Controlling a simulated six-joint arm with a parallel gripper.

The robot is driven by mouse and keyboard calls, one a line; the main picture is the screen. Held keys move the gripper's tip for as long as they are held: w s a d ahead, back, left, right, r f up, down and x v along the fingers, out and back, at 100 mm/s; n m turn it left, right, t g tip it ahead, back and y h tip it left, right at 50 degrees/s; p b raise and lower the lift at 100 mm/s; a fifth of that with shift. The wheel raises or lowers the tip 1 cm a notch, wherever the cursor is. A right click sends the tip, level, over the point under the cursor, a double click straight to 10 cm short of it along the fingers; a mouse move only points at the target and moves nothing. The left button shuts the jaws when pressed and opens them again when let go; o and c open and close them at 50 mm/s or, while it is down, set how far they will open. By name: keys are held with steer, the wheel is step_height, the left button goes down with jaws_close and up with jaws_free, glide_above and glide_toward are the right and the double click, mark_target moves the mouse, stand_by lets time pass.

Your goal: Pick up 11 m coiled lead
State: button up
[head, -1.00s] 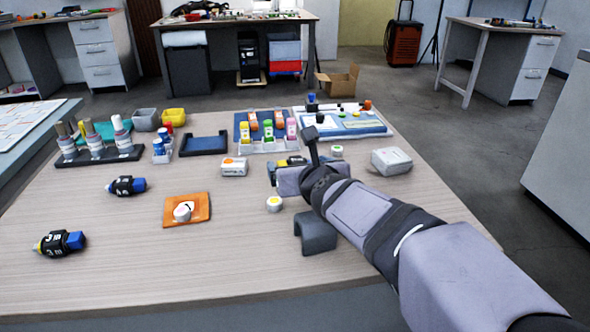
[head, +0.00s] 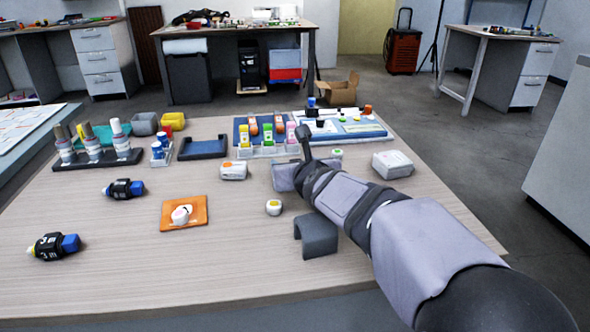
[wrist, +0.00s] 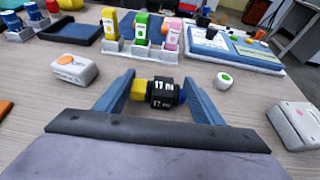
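The 11 m coiled lead (wrist: 163,93) is a black coil marked "11 m" with a yellow end and a blue end. In the wrist view it lies crosswise on the table between the two blue-grey fingers of my gripper (wrist: 159,82). The fingers are spread wide, one beside each end of the lead; I cannot tell whether they touch it. In the head view my gripper (head: 285,177) is low over the table and hides the lead. Two similar black leads with blue ends lie at the left, one nearer (head: 54,246) and one farther (head: 124,188).
A white box with an orange spot (wrist: 74,68) is left of the fingers. A small white round tub (wrist: 224,80) and a white case (wrist: 296,124) are at the right. A rack of coloured bottles (wrist: 142,46) stands behind. A grey arch (head: 316,236) stands in front.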

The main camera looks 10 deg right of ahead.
steer(key=shift+c, duration=1.3)
steer(key=shift+r, duration=0.2)
step_height(320, 180, up, 10)
steer(key=p, duration=0.9)
steer(key=shift+f+p, duration=0.15)
steer(key=shift+p, duration=0.2)
